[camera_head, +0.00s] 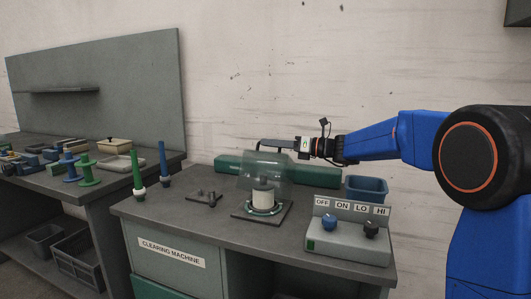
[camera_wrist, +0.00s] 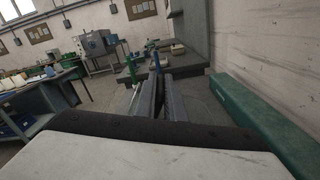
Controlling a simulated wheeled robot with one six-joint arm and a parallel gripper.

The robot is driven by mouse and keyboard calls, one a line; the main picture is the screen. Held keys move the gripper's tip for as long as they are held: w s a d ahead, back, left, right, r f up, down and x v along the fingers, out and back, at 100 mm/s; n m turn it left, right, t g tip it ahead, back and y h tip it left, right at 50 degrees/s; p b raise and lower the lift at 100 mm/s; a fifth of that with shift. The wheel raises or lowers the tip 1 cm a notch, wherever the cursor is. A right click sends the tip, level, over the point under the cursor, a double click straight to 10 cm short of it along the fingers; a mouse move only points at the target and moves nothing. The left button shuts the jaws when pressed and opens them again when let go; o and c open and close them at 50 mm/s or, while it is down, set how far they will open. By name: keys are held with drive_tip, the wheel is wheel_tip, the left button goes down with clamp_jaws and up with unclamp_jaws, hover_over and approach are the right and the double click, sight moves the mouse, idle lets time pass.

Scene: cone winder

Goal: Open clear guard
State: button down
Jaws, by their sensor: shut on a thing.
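The clear guard (camera_head: 266,170) is a see-through cover on the clearing machine's bench in the head view. It stands over a white cylinder (camera_head: 263,197) on a dark square base with a green ring (camera_head: 251,209). It looks tilted, but its lower edges are hard to make out. My gripper (camera_head: 267,146) reaches in from the right, level, with its fingers at the guard's top edge. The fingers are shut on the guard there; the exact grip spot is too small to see.
A control box (camera_head: 347,238) with two knobs stands front right, a blue bin (camera_head: 366,189) behind it. A long green housing (camera_head: 228,166) lies behind the guard. A cluttered bench (camera_head: 95,185) is farther left.

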drive_tip(key=w+d+f+m, duration=0.3)
drive_tip(key=w+m, duration=0.1)
drive_tip(key=w, duration=0.4)
drive_tip(key=w+d+f+m, duration=0.3)
drive_tip(key=w+f+m, duration=0.1)
drive_tip(key=w, duration=0.5)
drive_tip(key=shift+w+d+f, duration=0.2)
drive_tip(key=shift+w+f, duration=0.05)
drive_tip(key=c, duration=1.8)
unclamp_jaws()
drive_tip(key=shift+c, duration=0.2)
